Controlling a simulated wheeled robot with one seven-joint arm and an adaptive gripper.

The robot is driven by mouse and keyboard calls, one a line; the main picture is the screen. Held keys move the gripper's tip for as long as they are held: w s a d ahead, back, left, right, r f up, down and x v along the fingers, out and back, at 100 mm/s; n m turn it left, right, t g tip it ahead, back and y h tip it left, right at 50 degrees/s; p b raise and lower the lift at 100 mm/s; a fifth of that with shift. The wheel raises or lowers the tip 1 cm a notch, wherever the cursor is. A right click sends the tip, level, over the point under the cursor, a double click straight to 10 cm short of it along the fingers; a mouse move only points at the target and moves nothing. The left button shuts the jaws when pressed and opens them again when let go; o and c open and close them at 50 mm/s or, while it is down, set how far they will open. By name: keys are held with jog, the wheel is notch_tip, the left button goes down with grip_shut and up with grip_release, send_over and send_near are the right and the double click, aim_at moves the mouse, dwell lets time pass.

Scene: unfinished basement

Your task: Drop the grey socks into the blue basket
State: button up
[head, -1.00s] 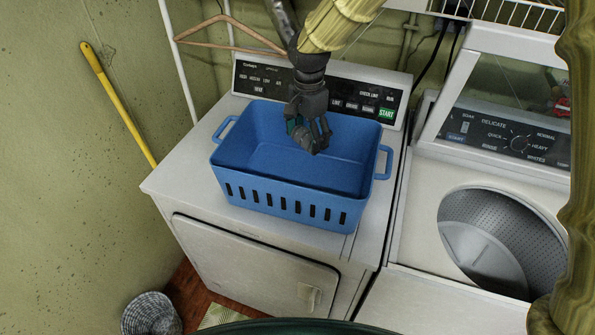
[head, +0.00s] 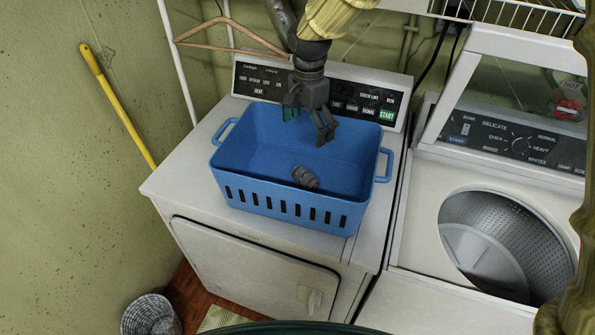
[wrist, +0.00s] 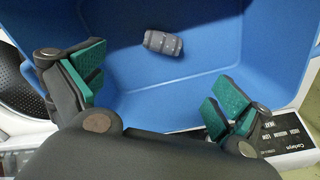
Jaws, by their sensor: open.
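The blue basket (head: 250,190) stands upright on top of the white dryer. The grey socks (head: 305,177), a small rolled bundle, lie inside it on the basket floor. They also show in the wrist view (wrist: 163,42), apart from my fingers. My gripper (head: 308,122) is open and empty, above the back part of the basket opening. In the wrist view my gripper (wrist: 150,95) has its green finger pads spread wide with nothing between them.
The dryer (head: 250,262) has a control panel (head: 345,95) behind the basket. A washer with an open drum (head: 500,240) stands at the right. A hanger (head: 225,35) hangs at the back left. A yellow pole (head: 115,100) leans on the left wall. A wicker bin (head: 150,315) stands on the floor.

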notch_tip(320, 180, up, 9)
dwell(0.3)
jog(key=shift+f, duration=0.15)
dwell(0.3)
